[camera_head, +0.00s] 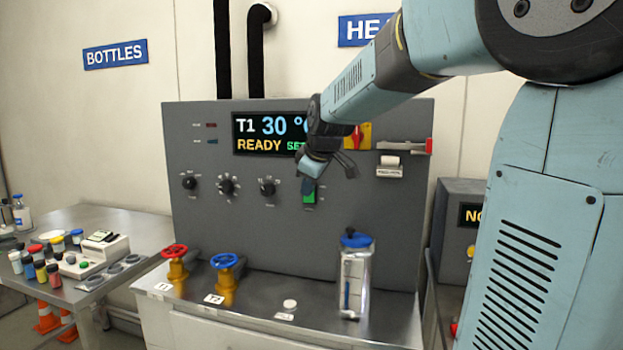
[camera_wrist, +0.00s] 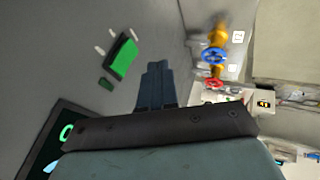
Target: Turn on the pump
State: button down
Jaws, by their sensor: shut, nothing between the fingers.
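In the wrist view the green switch (camera_wrist: 122,57) lies to the left of the fingertips, with a visible gap. I cannot read any label naming the pump, nor tell which way the switch is set.
The display (camera_head: 258,133) reads T1, 30 ° and READY. Three black knobs (camera_head: 227,187) sit left of my gripper. A red valve (camera_head: 174,252), a blue valve (camera_head: 224,262) and a clear blue-lidded container (camera_head: 356,270) stand on the bench below. A red-yellow switch (camera_head: 363,136) is behind my arm.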

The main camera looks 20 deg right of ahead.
jog(key=w+d+f, duration=0.1)
jog(key=w+f, duration=0.3)
jog(key=w, duration=0.2)
jog(key=shift+d+f, duration=0.2)
jog(key=shift+d, duration=0.2)
jog(key=shift+w, duration=0.15)
jog(key=shift+w+d+f, duration=0.15)
